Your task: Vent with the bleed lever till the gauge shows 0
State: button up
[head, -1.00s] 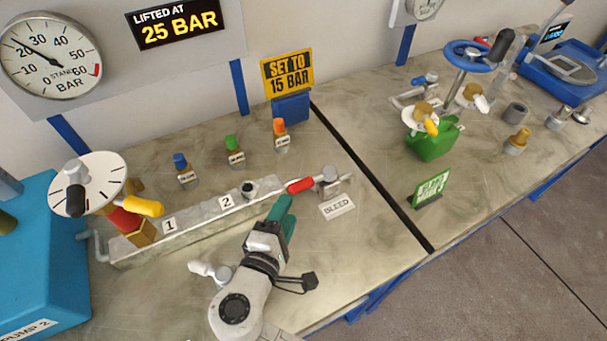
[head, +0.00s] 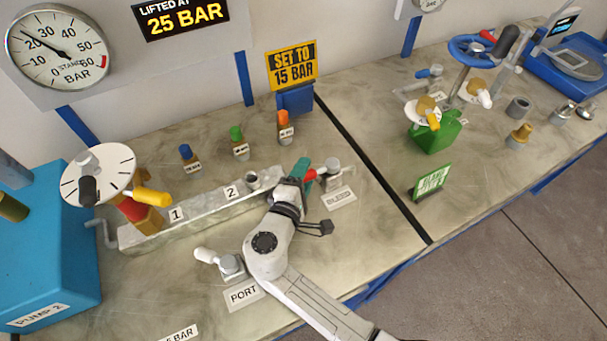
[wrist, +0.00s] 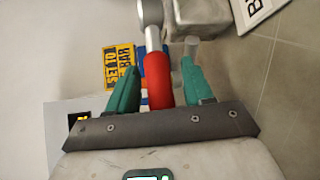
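The bleed lever has a red grip (head: 311,174) and a metal hub (head: 331,172), beside the BLEED label (head: 339,197). My gripper (head: 303,172) is at the lever, its green fingers partly covering the grip. In the wrist view the red grip (wrist: 157,80) lies between the two open fingers (wrist: 160,82), with a narrow gap on each side. The round STAND gauge (head: 56,45) hangs on the back panel at top left. Its needle points up and left, a little past 20 BAR.
A grey block (head: 205,212) marked 1 and 2 runs left of my gripper. Bare bench lies right of the lever.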

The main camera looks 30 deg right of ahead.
grip_shut()
